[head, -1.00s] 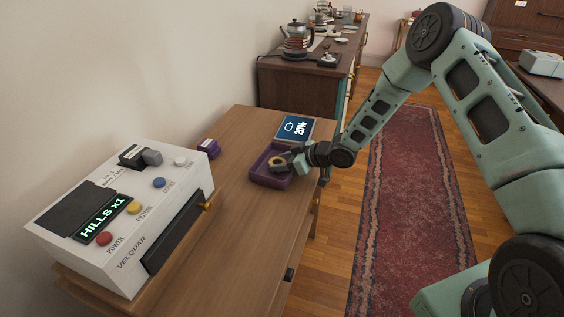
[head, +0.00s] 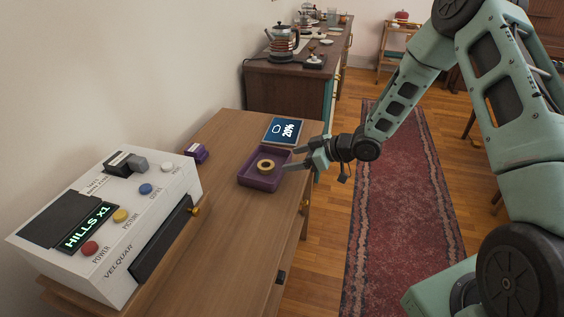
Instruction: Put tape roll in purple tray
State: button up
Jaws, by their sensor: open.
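The tape roll (head: 266,165), a tan ring with a dark centre, lies inside the purple tray (head: 257,182). The tray sits on the wooden cabinet top near its right edge. My gripper (head: 290,158) is open, at the right side of the tray, with its fingers pointing left over the tray's right rim. The fingers appear apart from the tape roll, and nothing shows between them.
A white machine (head: 112,220) with coloured buttons stands at the left. A kettle (head: 284,42) stands on the far cabinet. The red rug (head: 405,200) is clear.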

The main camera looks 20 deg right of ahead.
jog(key=shift+v, duration=0.95)
jog(key=shift+a+r, duration=0.1)
jog(key=shift+r, duration=0.15)
jog(key=s+a+r+m+g+h, duration=0.1)
jog(key=s+a+r+g+h, duration=0.2)
jog(key=s+a+r+h, duration=0.45)
jog(key=s+a+r+g, duration=0.1)
jog(key=s+a+r, duration=0.1)
jog(key=s, duration=0.7)
jog(key=s+a+r+g, duration=0.2)
jog(key=s, duration=0.8)
jog(key=s+a+r+m+g+h, duration=0.1)
jog(key=s+a+r+g, duration=0.1)
jog(key=s, duration=0.7)
jog(key=shift+s+r, duration=0.2)
jog(key=shift+r, duration=0.3)
